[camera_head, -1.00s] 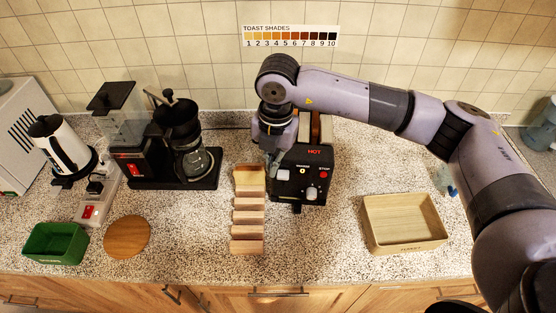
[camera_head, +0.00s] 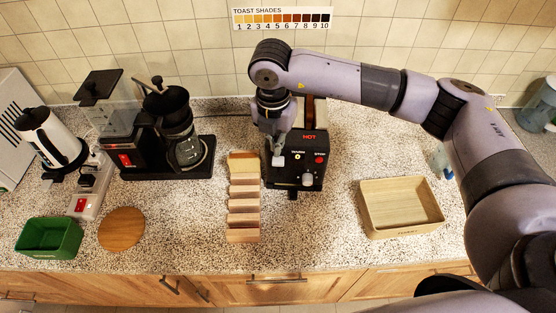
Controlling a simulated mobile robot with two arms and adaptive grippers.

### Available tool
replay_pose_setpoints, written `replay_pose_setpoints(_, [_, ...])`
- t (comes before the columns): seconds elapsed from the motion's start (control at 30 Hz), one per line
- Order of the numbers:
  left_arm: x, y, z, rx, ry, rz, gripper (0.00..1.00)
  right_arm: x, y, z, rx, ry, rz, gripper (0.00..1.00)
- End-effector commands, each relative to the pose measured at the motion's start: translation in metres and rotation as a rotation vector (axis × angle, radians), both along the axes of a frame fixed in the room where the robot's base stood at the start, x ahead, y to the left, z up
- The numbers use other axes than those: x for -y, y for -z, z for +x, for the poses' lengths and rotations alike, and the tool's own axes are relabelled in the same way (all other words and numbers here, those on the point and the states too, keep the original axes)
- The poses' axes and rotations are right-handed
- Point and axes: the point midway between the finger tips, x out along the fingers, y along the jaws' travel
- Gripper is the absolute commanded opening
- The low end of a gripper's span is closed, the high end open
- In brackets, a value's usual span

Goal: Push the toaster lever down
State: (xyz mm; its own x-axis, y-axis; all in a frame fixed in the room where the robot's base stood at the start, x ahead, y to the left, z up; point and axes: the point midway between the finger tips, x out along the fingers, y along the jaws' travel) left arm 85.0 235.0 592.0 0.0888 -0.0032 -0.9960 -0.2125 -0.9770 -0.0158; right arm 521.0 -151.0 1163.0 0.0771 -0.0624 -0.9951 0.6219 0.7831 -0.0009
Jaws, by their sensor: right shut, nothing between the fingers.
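The black toaster (camera_head: 311,149) stands on the counter at the middle, with a red HOT label, small controls and a pale knob (camera_head: 308,180) on its front. A small white piece (camera_head: 278,161) at the front's left side looks like the lever handle; I cannot be sure. My right gripper (camera_head: 277,149) points down at the toaster's left front, shut and empty. Its fingertips are just above the white piece; I cannot tell whether they touch it. The lever's slot is hidden. My left gripper is not in view.
A wooden toast rack (camera_head: 243,205) stands close left of the toaster. An empty wooden box (camera_head: 402,232) sits to the right. The coffee maker (camera_head: 180,140), kettle (camera_head: 46,137), green bin (camera_head: 47,237) and round board (camera_head: 121,229) are to the left. Front counter space is partly clear.

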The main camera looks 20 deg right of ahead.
Motion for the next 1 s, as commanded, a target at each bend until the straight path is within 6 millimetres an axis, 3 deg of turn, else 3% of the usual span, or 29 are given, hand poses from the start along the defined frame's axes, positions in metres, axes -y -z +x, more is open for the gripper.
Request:
replay_pose_setpoints(0.1, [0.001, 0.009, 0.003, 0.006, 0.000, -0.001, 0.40, 0.001, 0.020, 0.001, -0.001, 0.000, 0.000, 0.00])
replay_pose_setpoints(0.33, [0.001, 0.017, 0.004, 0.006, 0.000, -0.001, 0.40, 0.003, 0.042, 0.003, -0.001, 0.000, 0.001, 0.00])
replay_pose_setpoints(1.0, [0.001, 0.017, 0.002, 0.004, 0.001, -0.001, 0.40, 0.002, 0.044, 0.003, 0.000, -0.001, 0.001, 0.00])
